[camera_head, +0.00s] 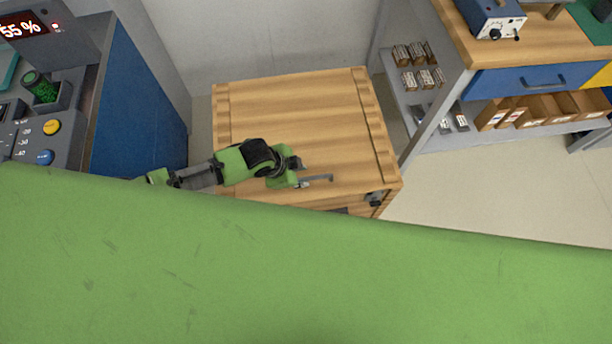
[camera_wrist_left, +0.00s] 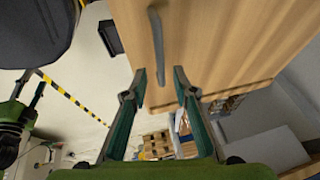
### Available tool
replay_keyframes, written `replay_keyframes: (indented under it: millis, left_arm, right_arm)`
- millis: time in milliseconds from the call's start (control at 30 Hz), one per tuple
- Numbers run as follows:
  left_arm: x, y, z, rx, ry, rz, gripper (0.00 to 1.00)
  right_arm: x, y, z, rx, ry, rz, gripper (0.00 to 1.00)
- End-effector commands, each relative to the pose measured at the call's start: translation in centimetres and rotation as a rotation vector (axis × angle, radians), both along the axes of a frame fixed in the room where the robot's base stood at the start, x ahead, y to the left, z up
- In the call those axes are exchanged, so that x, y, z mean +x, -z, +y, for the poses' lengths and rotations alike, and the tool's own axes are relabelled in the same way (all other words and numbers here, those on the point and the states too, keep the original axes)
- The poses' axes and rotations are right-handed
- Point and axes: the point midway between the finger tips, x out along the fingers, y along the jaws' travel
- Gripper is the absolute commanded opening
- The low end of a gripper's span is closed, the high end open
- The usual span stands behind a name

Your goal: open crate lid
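The wooden crate (camera_head: 376,204) stands on the floor, its front mostly hidden behind my green body. Its plank lid (camera_head: 300,105) lies flat on top, shut. A grey bar handle (camera_head: 318,179) shows at the lid's front part, and also in the left wrist view (camera_wrist_left: 155,30). My left gripper (camera_head: 298,174) is over the lid's front part at this handle. In the left wrist view the gripper's fingers (camera_wrist_left: 159,76) are apart, with the handle's end between them and gaps on both sides. My right gripper is not clearly in view.
A blue-sided console (camera_head: 140,100) stands close left of the crate. A workbench (camera_head: 470,50) with a blue drawer (camera_head: 535,82) and a lower shelf of boxes stands right. A grey wall is behind the crate. The floor (camera_head: 480,190) right of the crate is clear.

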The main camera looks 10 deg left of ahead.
Motion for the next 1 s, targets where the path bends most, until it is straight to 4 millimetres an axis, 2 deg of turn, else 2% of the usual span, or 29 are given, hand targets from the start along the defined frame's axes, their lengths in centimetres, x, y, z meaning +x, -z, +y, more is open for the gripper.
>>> replay_keyframes:
  millis: [100,300,700,767,800,833,1000]
  left_arm:
    - [0.6,1.8,-0.6,0.0,0.0,0.0,0.26]
    - [1.1,3.6,-1.2,0.0,-0.001,0.0,0.26]
    - [1.3,4.1,-1.4,0.0,0.0,-0.001,0.26]
    - [1.3,4.0,-1.4,0.0,0.0,-0.001,0.13]
    - [1.3,4.0,-1.4,0.0,0.0,-0.001,0.03]
    - [1.3,4.0,-1.4,0.0,0.0,-0.001,0.0]
    - [1.3,4.0,-1.4,0.0,0.0,0.0,0.0]
  right_arm:
    - [0.0,0.3,-0.2,-0.003,0.0,-0.001,0.4]
    - [0.0,0.6,-0.3,-0.004,0.001,0.0,0.4]
    - [0.0,0.7,-0.3,-0.004,0.001,0.0,0.4]
    - [0.0,0.7,-0.3,-0.004,0.001,0.0,0.4]
    - [0.0,0.7,-0.3,-0.004,0.001,0.0,0.4]
    - [0.0,0.7,-0.3,-0.004,0.001,0.0,0.4]
    - [0.0,0.6,-0.3,-0.003,0.001,0.0,0.4]
